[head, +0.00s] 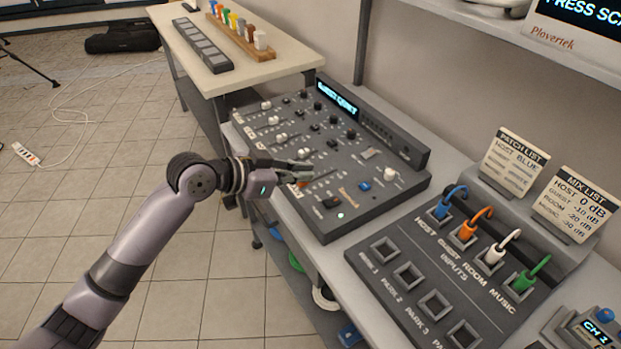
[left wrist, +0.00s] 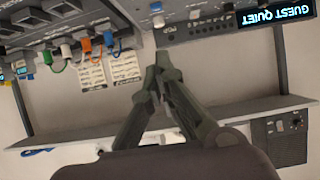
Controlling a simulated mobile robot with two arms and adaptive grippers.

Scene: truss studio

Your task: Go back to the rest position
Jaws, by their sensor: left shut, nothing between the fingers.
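My left gripper (head: 303,170) is over the near left part of the mixing console (head: 400,185), close above its faders. It also shows in the left wrist view (left wrist: 163,62), with its fingertips together and nothing between them. The console's display shows lettering that reads "GUEST QUIET" in the left wrist view (left wrist: 275,15). My left arm comes in from the lower left of the head view. My right gripper is in neither view.
The patch panel (head: 375,270) holds blue, orange, white and green plugs in its inputs; its park sockets look empty. Two list cards (head: 515,165) stand behind it. A wooden table (head: 200,65) with a rack of coloured pieces is at the back. The tiled floor (head: 100,200) at left is mostly open.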

